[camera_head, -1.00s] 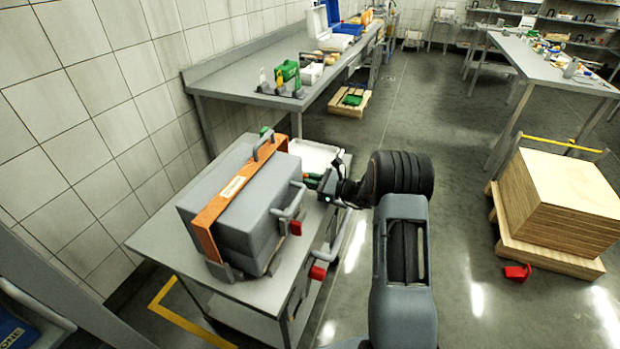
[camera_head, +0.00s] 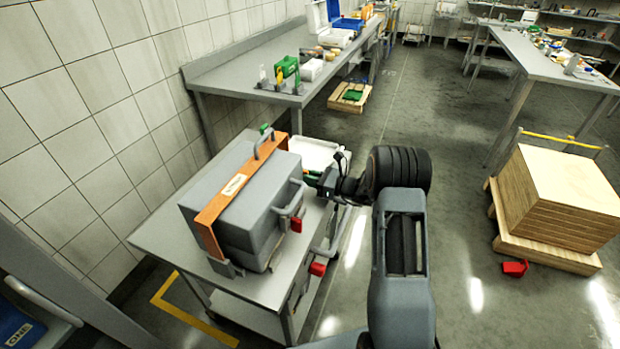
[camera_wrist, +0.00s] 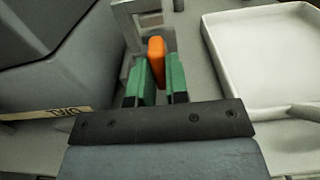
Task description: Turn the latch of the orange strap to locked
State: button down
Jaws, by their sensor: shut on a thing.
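The orange strap (camera_head: 233,188) runs over the grey case (camera_head: 262,197), which sits on the cart. It bears a pale label. In the wrist view the orange latch handle (camera_wrist: 156,55) stands upright between the two green fingers of my gripper (camera_wrist: 157,80). My gripper is shut on this handle. A grey metal bracket (camera_wrist: 134,22) stands just behind it. In the head view my gripper (camera_head: 312,177) is at the right side of the case, near the white tray. The handle itself is hidden there, and the latch's exact angle cannot be told.
A white tray (camera_head: 312,151) lies on the cart (camera_head: 168,234) behind the case; it fills the right of the wrist view (camera_wrist: 210,65). A grey carry handle (camera_head: 289,208) juts from the case near my arm.

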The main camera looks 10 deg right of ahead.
jog(key=c, duration=1.1)
grip_release()
jog(key=shift+s+d, duration=0.1)
jog(key=v, duration=1.3)
jog(key=shift+s+d+b, duration=0.2)
jog(key=shift+b, duration=0.15)
